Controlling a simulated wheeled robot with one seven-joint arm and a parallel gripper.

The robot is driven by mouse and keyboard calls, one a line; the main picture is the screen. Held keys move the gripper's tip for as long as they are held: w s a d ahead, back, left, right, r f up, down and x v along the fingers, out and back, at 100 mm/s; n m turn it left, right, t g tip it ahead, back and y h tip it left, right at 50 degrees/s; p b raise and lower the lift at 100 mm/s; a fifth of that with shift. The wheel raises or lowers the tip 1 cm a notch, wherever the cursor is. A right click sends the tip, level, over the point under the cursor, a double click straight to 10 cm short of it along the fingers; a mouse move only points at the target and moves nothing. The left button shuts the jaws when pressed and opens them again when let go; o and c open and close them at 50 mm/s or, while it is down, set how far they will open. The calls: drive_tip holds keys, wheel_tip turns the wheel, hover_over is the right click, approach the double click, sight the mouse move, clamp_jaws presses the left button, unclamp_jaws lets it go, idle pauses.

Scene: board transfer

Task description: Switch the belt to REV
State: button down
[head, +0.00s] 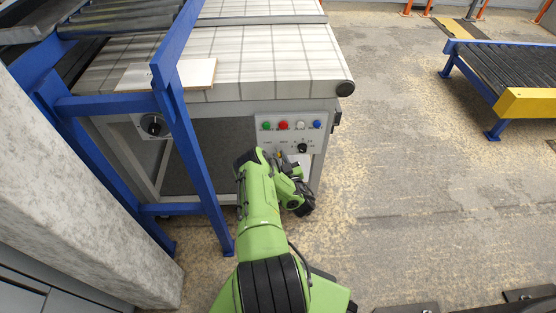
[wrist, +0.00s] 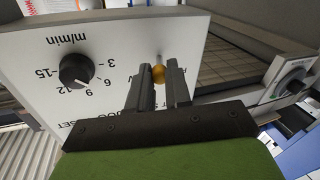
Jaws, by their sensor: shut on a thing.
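A white control panel (head: 292,133) is on the near end of the belt conveyor; it appears upside down in the wrist view (wrist: 110,55). A switch lever with a yellow ball tip (wrist: 158,74) sticks out of it. My gripper (wrist: 160,82) is shut on this lever, one dark finger on each side of the yellow ball. The fingers hide most of the lettering around the lever, so I cannot read which position it is in. In the head view my arm covers much of the gripper (head: 279,157).
A black speed knob (wrist: 76,69) marked m/min is beside the lever. Green, red, white and blue buttons (head: 283,125) line the panel top. A white board (head: 180,76) lies on the belt (head: 260,50). A blue frame (head: 190,130) stands left of my arm.

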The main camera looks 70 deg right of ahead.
drive_tip(key=shift+s+d+n+t+y, duration=0.15)
drive_tip(key=shift+s+n+t+y, duration=0.05)
drive_tip(key=shift+n+t+y, duration=0.35)
drive_tip(key=c, duration=1.1)
unclamp_jaws()
drive_tip(key=shift+o, duration=0.2)
